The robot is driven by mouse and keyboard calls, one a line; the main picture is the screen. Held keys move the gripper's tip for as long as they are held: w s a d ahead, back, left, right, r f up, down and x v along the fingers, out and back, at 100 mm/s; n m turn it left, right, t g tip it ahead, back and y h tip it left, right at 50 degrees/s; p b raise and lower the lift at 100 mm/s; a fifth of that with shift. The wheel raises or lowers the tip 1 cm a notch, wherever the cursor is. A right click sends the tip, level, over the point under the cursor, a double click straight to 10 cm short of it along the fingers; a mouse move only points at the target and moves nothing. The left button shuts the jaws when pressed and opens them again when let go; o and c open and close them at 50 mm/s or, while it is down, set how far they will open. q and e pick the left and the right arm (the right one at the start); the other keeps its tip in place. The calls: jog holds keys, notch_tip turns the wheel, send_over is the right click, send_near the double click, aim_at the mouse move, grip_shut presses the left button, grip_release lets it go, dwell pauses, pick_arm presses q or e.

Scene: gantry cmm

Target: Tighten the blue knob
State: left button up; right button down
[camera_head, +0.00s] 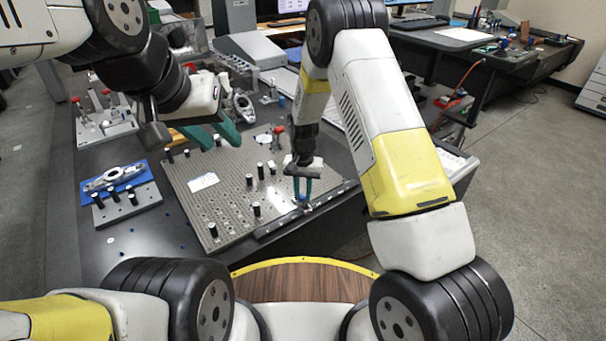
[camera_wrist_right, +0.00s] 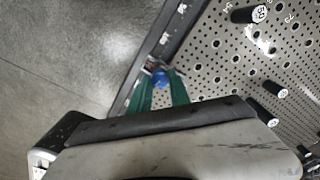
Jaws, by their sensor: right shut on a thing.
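The blue knob (camera_head: 303,198) sits at the front right edge of the perforated plate, by the dark rail. My right gripper (camera_head: 303,190) points down over it, with its green fingers on either side. In the right wrist view the blue knob (camera_wrist_right: 160,79) shows between the tips of the green fingers (camera_wrist_right: 160,90), and the gripper is shut on it. My left gripper (camera_head: 215,135) hangs above the back left part of the plate, away from the knob. Its two green fingers are spread apart with nothing seen between them.
The perforated plate (camera_head: 225,185) carries several black posts, such as one near its front (camera_head: 256,209). A dark rail (camera_head: 290,226) runs along its front edge. A blue fixture with a metal part (camera_head: 115,178) lies to the left. Open floor (camera_head: 520,190) is at the right.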

aim_at(303, 196)
jog(key=shift+m, duration=0.4)
jog(key=c, duration=1.2)
grip_release()
jog(key=shift+r, duration=3.95)
